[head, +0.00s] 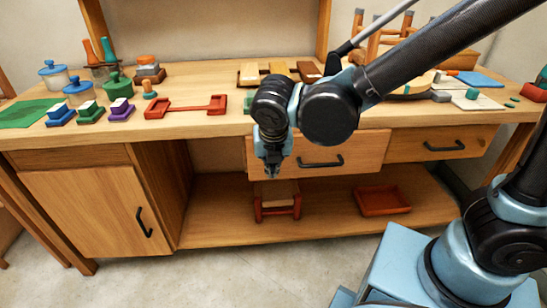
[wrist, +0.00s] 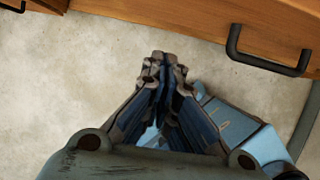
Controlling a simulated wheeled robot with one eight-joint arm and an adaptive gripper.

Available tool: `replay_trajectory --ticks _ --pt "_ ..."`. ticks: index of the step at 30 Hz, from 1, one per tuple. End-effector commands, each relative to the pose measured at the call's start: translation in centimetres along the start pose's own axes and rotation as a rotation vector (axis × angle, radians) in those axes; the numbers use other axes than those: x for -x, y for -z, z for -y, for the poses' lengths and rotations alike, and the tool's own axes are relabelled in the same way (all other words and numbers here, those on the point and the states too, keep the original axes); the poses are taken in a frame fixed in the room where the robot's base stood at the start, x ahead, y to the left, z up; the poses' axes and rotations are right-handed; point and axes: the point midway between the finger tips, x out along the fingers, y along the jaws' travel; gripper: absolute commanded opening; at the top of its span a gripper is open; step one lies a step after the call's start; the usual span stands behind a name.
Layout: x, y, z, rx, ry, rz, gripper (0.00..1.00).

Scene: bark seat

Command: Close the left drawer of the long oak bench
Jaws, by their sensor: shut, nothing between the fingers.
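The long oak bench (head: 225,122) runs across the head view. Its left drawer (head: 365,150) has a wooden front with a black bar handle (head: 320,162) and stands out from the bench front, partly pulled open. In the wrist view the drawer front (wrist: 205,22) is at the upper right, with its black handle (wrist: 268,62). My gripper (head: 272,172) is shut and empty, pointing down in front of the left part of the drawer front. In the wrist view its fingertips (wrist: 160,60) meet over bare floor, apart from the handle. My wrist hides part of the drawer front.
The right drawer (head: 410,147) looks flush. A cabinet door (head: 85,205) with a black handle is at the left. A red tray (head: 382,201) and a small red-framed stand (head: 277,205) are on the lower shelf. Blocks and jars crowd the benchtop. The floor (head: 220,275) in front is clear.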

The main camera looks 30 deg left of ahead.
Motion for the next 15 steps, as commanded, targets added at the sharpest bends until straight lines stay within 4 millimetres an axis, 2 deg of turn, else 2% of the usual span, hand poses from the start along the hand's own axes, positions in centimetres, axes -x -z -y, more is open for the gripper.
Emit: replay_trajectory --ticks 8,15 --pt "-3.9 0.0 0.0 -0.001 0.0 0.0 0.0" --pt "-5.0 -2.7 0.0 -0.002 0.001 0.0 0.0"
